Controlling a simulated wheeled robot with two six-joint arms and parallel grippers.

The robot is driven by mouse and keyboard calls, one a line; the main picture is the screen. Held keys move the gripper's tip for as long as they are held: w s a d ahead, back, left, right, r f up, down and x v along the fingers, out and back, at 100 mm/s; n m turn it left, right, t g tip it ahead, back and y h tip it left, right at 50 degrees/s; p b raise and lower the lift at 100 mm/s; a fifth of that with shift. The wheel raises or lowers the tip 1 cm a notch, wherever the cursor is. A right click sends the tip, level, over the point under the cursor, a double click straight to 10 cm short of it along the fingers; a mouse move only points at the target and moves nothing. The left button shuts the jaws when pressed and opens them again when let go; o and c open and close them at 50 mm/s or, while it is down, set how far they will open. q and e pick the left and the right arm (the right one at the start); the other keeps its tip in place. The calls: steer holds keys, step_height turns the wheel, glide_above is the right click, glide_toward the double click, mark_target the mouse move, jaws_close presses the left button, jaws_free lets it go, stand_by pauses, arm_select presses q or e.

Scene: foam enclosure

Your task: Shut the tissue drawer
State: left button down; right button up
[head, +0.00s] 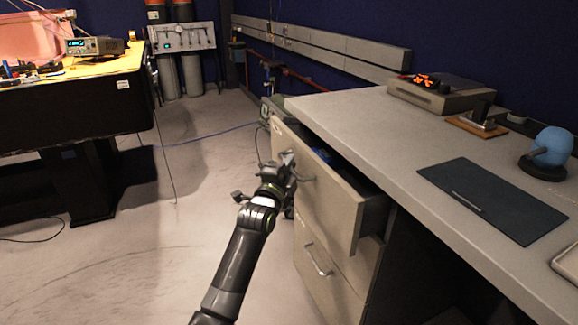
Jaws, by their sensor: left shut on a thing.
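The tissue drawer (336,205) is the top drawer of the beige desk pedestal. It stands partly pulled out, with its front panel clear of the desk edge. Something blue shows inside it, mostly hidden by the front panel. My left gripper (288,167) is at the drawer's handle (303,177) and is shut on it; the arm reaches up from the bottom of the head view. The exact finger contact is small and hard to see. My right gripper is not in view.
The lower drawer (325,268) is shut, with its own handle. The desk top (370,130) holds a dark mat (482,200), a blue round object (551,146) and a grey device (440,95). A black-sided workbench (70,110) stands at left. Floor between is clear.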

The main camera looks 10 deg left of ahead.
arm_select(q)
steer(key=shift+w+d+f, duration=0.1)
steer(key=shift+w+d, duration=0.1)
steer(key=shift+d, duration=0.15)
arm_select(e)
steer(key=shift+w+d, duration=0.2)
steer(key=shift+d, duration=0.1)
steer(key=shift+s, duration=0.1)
arm_select(q)
steer(key=c, duration=1.5)
jaws_free()
steer(key=v, duration=1.7)
steer(key=shift+s, duration=0.25)
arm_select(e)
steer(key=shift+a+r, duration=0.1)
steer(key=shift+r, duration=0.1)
